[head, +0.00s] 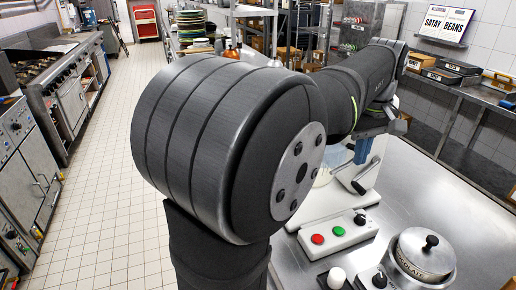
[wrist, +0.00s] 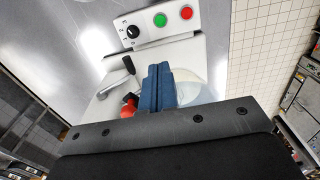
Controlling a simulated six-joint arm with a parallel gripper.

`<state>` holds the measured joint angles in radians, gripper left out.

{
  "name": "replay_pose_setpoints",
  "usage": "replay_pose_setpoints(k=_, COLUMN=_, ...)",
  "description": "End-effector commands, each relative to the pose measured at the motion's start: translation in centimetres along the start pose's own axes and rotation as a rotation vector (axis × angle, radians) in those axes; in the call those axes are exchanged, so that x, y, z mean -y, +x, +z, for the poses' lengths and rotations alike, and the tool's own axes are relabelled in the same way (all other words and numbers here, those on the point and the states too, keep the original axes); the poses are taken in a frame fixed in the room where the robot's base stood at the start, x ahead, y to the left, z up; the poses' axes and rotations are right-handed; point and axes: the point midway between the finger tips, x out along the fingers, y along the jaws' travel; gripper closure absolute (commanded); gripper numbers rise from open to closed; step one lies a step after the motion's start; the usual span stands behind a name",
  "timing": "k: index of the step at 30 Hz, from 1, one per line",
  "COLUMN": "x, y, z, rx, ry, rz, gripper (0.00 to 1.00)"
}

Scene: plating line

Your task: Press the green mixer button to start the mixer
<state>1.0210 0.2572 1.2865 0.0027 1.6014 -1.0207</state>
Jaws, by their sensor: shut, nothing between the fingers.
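The green button (head: 338,231) sits on a pale control box (head: 352,241) between a red button (head: 317,239) and a black knob (head: 360,219). In the wrist view the green button (wrist: 160,20) is near the top, with the red button (wrist: 186,12) to its right and the dial knob (wrist: 133,31) to its left. My gripper's blue fingers (wrist: 160,84) are together and empty, apart from the button in that picture. They are over the pale mixer body (wrist: 95,108), beside a black-handled lever (wrist: 123,74). In the head view my arm partly hides the mixer.
A round lidded pot (head: 424,255) labelled chocolate stands to the right of the control box. A pale bowl (wrist: 190,88) is partly hidden behind the fingers. A red round object (wrist: 128,109) lies close to them. Bare steel counter (head: 415,190) extends to the right.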

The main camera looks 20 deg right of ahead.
Motion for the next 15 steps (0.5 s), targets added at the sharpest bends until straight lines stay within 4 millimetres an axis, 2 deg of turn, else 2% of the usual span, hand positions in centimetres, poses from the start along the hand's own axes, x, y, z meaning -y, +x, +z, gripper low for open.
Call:
replay_pose_setpoints(k=5, x=0.0, y=0.4, z=0.0, rx=-0.013, ry=0.006, rz=-0.011, gripper=1.00)
replay_pose_setpoints(k=8, x=0.2, y=1.7, z=0.1, rx=-0.057, ry=0.028, rz=-0.044, gripper=1.00)
replay_pose_setpoints(k=15, x=0.9, y=7.2, z=0.0, rx=-0.306, ry=0.183, rz=-0.193, gripper=1.00)
